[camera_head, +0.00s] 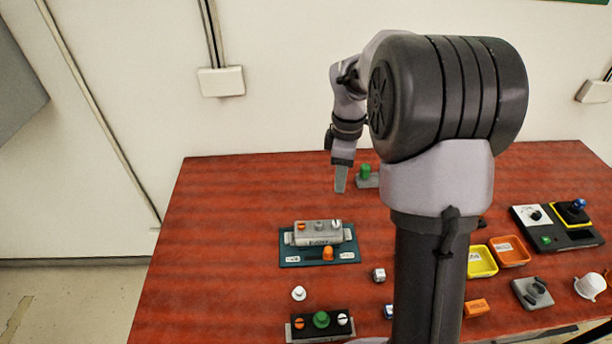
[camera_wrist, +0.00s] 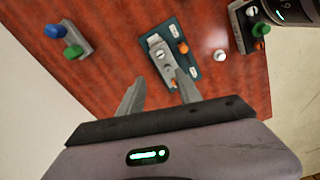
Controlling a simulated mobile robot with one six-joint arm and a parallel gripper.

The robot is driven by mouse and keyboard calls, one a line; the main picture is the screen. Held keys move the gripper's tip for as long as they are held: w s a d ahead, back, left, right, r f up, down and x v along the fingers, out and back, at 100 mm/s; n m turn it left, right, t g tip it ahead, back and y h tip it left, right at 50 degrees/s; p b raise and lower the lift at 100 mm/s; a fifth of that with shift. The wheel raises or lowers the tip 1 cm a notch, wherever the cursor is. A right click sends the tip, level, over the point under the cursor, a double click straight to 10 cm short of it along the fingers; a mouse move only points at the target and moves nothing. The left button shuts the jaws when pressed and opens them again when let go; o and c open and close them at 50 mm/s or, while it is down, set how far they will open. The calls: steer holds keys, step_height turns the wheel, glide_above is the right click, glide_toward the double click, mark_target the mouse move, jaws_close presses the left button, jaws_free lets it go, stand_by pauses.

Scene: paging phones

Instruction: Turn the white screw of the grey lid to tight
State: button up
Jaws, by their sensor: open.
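The grey lid (camera_head: 318,239) lies on a teal base plate (camera_head: 290,262), left of the middle of the table. On its top are an orange screw at the left, a grey knob (camera_head: 318,225) in the middle and the white screw (camera_head: 335,224) at the right. The slot angle of the white screw is too small to tell. In the wrist view the white screw (camera_wrist: 154,39) is at the upper end of the grey lid (camera_wrist: 159,61). My gripper (camera_head: 340,187) is open and empty, above and behind the lid. In the wrist view its fingertips (camera_wrist: 160,77) are apart.
An orange knob (camera_head: 328,254) stands on the teal plate before the lid. A black-topped unit (camera_head: 320,332) with orange, green and white parts is at the front. A white knob (camera_head: 298,293) stands between. Yellow (camera_head: 481,263) and orange trays (camera_head: 510,252) are at the right.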

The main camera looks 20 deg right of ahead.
mark_target(335, 223)
step_height(335, 223, down, 18)
steer(key=b, duration=0.6)
steer(key=shift+a+r, duration=0.1)
jaws_close()
